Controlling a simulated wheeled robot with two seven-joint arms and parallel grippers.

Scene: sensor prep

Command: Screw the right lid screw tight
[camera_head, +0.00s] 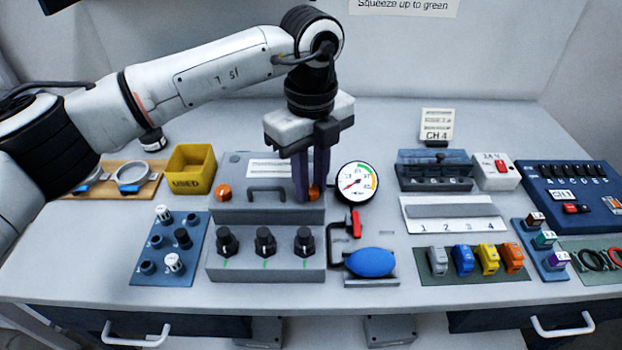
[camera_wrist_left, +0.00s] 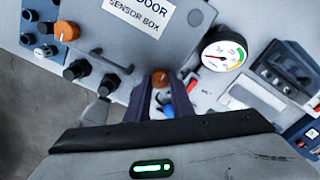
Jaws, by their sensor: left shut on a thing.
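The sensor box (camera_head: 268,212) is grey with a lid handle (camera_head: 267,190) and a label, which also shows in the left wrist view. The right lid screw (camera_head: 314,193) is an orange knob at the lid's right end; it also shows in the left wrist view (camera_wrist_left: 160,78). My left gripper (camera_head: 309,193) points down from above with its fingers on either side of this screw, shut on it. The fingers partly hide the screw. The left lid screw (camera_head: 224,192), also orange, sits at the lid's left end. My right gripper is out of view.
A pressure gauge (camera_head: 357,183) stands close right of the gripper, with a red lever (camera_head: 356,222) and blue bulb (camera_head: 371,262) in front. Three black knobs (camera_head: 265,241) line the front panel. A yellow bin (camera_head: 190,170) stands behind left.

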